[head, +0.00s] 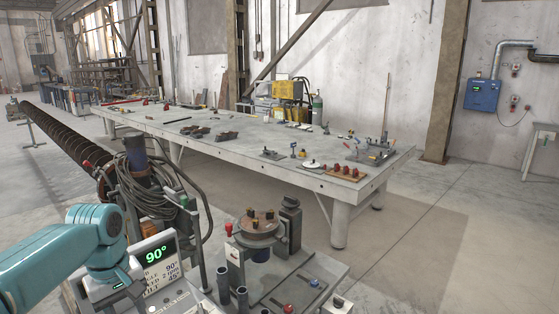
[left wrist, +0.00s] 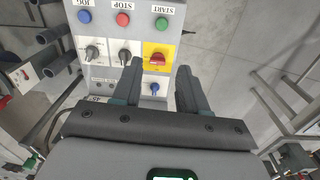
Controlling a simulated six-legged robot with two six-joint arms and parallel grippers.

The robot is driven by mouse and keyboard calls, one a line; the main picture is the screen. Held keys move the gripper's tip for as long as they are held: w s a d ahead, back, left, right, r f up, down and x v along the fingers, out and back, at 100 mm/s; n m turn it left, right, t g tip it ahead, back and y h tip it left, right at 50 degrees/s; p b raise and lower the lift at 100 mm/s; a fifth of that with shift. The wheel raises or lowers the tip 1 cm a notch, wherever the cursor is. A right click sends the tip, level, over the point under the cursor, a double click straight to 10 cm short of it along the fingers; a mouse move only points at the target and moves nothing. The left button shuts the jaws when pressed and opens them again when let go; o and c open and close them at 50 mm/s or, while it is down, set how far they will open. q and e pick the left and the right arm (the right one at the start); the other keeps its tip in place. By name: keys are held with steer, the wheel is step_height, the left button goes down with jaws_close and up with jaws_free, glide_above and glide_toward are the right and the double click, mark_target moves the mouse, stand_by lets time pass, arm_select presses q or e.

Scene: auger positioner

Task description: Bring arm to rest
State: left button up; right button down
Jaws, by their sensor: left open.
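My teal left arm (head: 90,240) reaches in from the lower left in the head view, and its fingers cannot be made out there. In the left wrist view my left gripper (left wrist: 158,76) is open and empty, its two dark fingers apart. It points at a control panel (left wrist: 105,65) with blue JOG, red STOP and green START buttons along one edge. A red rotary switch (left wrist: 157,59) on a yellow plate and a small blue button (left wrist: 154,87) lie near the gap between the fingers. Whether the fingers touch the panel cannot be told. My right gripper is not in view.
A display reading 90° (head: 157,254) stands close beside my left arm. A positioner with a round brown plate (head: 260,226) stands to its right. A long auger (head: 55,137) runs away at left. A large workbench (head: 240,155) with tools is behind. Floor at right (head: 480,230) is clear.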

arm_select(q)
steer(key=w+d+f+m, duration=0.1)
steer(key=w+d+f, duration=0.15)
steer(key=f, duration=0.45)
steer(key=s+d+f+m+h, duration=0.1)
steer(key=s+d+f, duration=0.25)
steer(key=f, duration=0.45)
steer(key=s+d+f+m+h, duration=0.15)
steer(key=d+f, duration=0.25)
steer(key=f, duration=0.4)
steer(key=s+d+f+m+h, duration=0.1)
steer(key=s+d+f+m, duration=0.2)
steer(key=f, duration=0.5)
steer(key=s+d+f, duration=0.2)
steer(key=s+f, duration=0.1)
steer(key=s, duration=0.5)
steer(key=s+d+f, duration=0.3)
steer(key=s, duration=0.5)
step_height(320, 180, down, 10)
steer(key=b, duration=1)
steer(key=shift+w+a+f, duration=0.2)
steer(key=shift+w, duration=0.25)
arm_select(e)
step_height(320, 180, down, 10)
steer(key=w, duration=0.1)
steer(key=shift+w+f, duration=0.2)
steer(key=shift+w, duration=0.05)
